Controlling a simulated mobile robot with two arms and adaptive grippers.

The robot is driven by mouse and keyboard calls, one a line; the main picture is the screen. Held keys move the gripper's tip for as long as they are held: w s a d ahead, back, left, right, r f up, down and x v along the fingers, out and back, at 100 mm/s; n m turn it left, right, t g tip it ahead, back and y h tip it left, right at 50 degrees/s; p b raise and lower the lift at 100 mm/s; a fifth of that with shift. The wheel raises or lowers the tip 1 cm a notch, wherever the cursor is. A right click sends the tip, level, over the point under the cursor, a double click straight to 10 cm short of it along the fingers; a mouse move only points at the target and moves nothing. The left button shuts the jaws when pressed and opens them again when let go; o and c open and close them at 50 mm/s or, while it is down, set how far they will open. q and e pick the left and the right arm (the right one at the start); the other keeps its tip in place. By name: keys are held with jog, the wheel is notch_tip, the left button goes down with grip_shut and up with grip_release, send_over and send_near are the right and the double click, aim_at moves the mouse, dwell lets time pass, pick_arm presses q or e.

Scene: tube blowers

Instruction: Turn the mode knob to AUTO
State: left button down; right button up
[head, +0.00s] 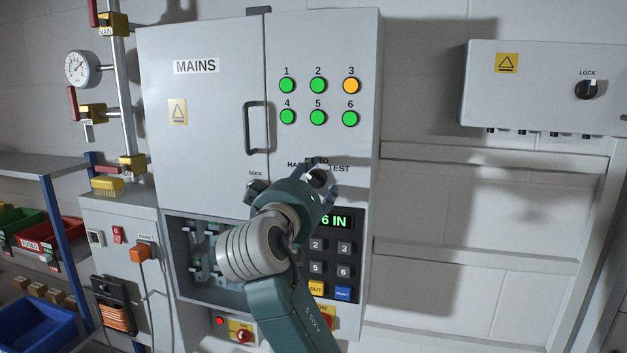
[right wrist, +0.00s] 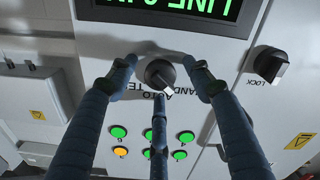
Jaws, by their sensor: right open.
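The mode knob (right wrist: 158,74) is a round black knob with a white pointer on the lower front of the grey MAINS cabinet. The right wrist view shows the panel upside down, with the HAND, AUTO and TEST lettering partly covered. The pointer is aimed down and right there, between the AUTO and HAND lettering. My right gripper (head: 316,176) is open in front of the knob. In the wrist view its three dark fingers (right wrist: 160,68) stand spread around the knob, with gaps visible at the sides. In the head view the gripper hides most of the knob. My left gripper is out of view.
A LOCK knob (right wrist: 270,64) sits beside the mode knob, left of it in the head view (head: 256,188). Below are a lit display (head: 335,220) and keypad (head: 330,257). Indicator lamps (head: 318,117) are above. The door handle (head: 251,128) protrudes up and left.

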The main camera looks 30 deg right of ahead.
jog(key=c, duration=1.2)
jog(key=shift+o, duration=0.2)
jog(key=shift+f, duration=0.1)
